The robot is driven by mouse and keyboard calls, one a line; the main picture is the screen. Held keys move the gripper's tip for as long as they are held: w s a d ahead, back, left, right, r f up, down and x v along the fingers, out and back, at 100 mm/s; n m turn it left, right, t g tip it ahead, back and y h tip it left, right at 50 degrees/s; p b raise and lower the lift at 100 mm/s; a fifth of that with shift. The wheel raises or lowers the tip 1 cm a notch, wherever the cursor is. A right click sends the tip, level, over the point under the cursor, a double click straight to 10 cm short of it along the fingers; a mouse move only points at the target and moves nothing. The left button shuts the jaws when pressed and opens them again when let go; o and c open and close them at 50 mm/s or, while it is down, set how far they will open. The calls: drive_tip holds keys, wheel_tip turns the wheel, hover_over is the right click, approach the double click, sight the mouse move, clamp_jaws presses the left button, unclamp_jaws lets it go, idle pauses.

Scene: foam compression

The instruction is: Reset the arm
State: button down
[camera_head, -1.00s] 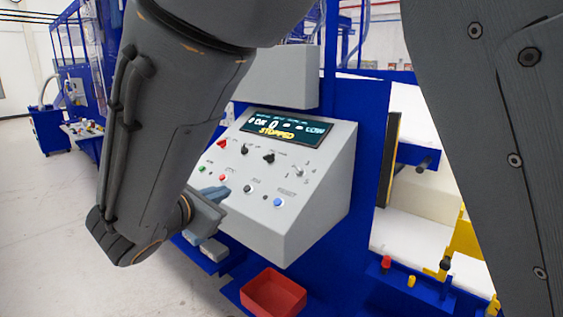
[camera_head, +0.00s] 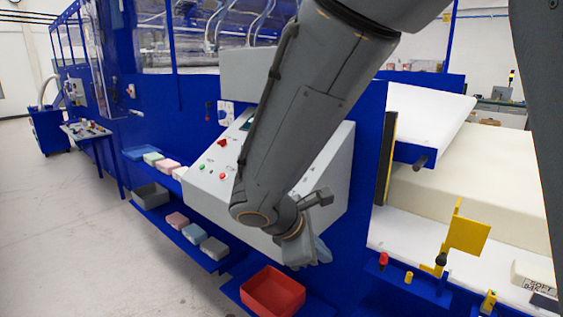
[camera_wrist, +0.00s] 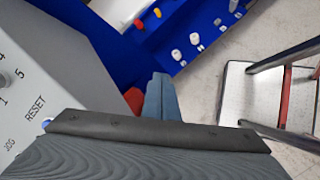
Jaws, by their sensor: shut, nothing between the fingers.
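My arm reaches down across the middle of the head view. My gripper (camera_head: 322,252) has its grey-blue fingers shut and empty, in front of the lower right of the sloped grey control panel (camera_head: 338,165). The fingers also show together in the wrist view (camera_wrist: 161,100). The arm hides the panel's screen and most of its controls; a red button (camera_head: 222,176) shows at left. In the wrist view the panel (camera_wrist: 40,65) is at left, with the word RESET and part of a blue button (camera_wrist: 46,123) beside it. I cannot see any contact with the panel.
A red bin (camera_head: 273,292) stands below the gripper. Shelves at left hold several coloured foam blocks (camera_head: 192,233). A large cream foam block (camera_head: 490,180) lies at right, behind a yellow bracket (camera_head: 467,235). A metal-framed step (camera_wrist: 240,95) stands at right in the wrist view. Floor at left is clear.

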drive_tip(key=s+d+f+m+g+y, duration=0.3)
drive_tip(key=s+d+m, duration=0.6)
drive_tip(key=m, duration=0.8)
wheel_tip(320, 180, down, 3)
drive_tip(key=d+y, duration=0.1)
drive_tip(key=y, duration=0.2)
drive_tip(key=shift+d+g, duration=0.3)
drive_tip(key=shift+d+r, duration=0.1)
